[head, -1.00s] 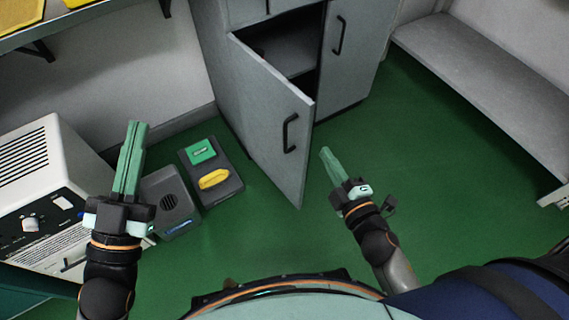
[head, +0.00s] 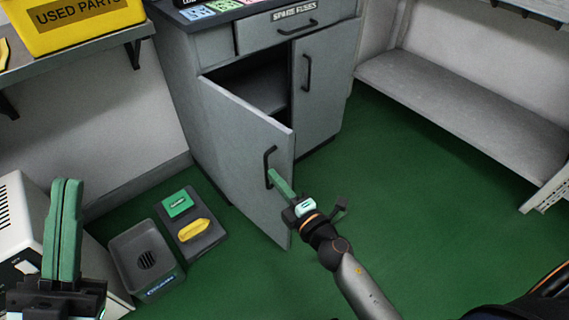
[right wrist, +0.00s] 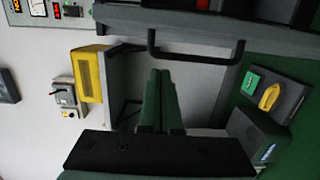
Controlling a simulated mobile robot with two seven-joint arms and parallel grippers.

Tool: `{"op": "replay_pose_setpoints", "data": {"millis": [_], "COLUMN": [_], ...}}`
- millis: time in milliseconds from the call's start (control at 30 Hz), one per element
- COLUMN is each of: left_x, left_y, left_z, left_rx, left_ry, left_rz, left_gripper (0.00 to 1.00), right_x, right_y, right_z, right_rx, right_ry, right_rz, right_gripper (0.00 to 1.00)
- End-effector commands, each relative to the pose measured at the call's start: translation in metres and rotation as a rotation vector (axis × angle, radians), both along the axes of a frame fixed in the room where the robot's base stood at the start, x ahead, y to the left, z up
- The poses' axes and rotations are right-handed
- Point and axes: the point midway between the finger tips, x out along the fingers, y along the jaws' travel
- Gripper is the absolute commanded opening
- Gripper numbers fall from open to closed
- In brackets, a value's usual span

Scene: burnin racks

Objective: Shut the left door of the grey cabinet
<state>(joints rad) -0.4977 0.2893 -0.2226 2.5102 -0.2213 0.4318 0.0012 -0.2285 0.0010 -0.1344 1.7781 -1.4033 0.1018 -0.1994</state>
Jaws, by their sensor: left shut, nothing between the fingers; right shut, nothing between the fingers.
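The grey cabinet (head: 207,118) stands at the upper middle of the head view. Its left door (head: 245,150) is open and swung out toward me, with a dark gap behind it. The door has a black bar handle (head: 268,166), which also shows in the right wrist view (right wrist: 196,61). My right gripper (head: 274,178) is shut and empty, its tips close to the door's outer face near the handle; I cannot tell whether they touch. In the right wrist view its fingers (right wrist: 160,85) point toward the handle. My left gripper (head: 67,187) is shut and empty at the far left, away from the cabinet.
The cabinet's right door (head: 316,90) is shut, under a drawer marked SPARE FUSES (head: 291,23). A grey bin (head: 147,262) and a dark tray (head: 205,238) lie on the floor at left. A low grey bench (head: 450,95) stands at right. The green floor between is clear.

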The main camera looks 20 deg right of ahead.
Motion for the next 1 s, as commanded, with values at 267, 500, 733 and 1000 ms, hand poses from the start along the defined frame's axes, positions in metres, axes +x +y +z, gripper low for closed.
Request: {"op": "replay_pose_setpoints", "data": {"millis": [267,500,733,1000], "left_x": [0.000,0.000,0.000,0.000], "left_y": [0.000,0.000,0.000,0.000], "left_z": [0.000,0.000,0.000,-0.003], "left_rx": [0.002,0.000,0.000,-0.001], "left_ry": [-0.001,-0.001,0.000,0.001], "left_rz": [0.002,0.002,0.001,0.000], "left_gripper": [0.00,0.00,0.00,0.00], "right_x": [0.029,0.034,0.034,0.036], "right_y": [-0.021,-0.032,-0.032,-0.037], "right_z": [-0.001,0.000,0.000,-0.001], "right_rx": [-0.003,0.001,0.001,-0.002], "right_ry": [0.000,0.000,0.000,0.001], "right_rz": [-0.001,0.000,0.000,0.014], "right_gripper": [0.00,0.00,0.00,0.00]}}
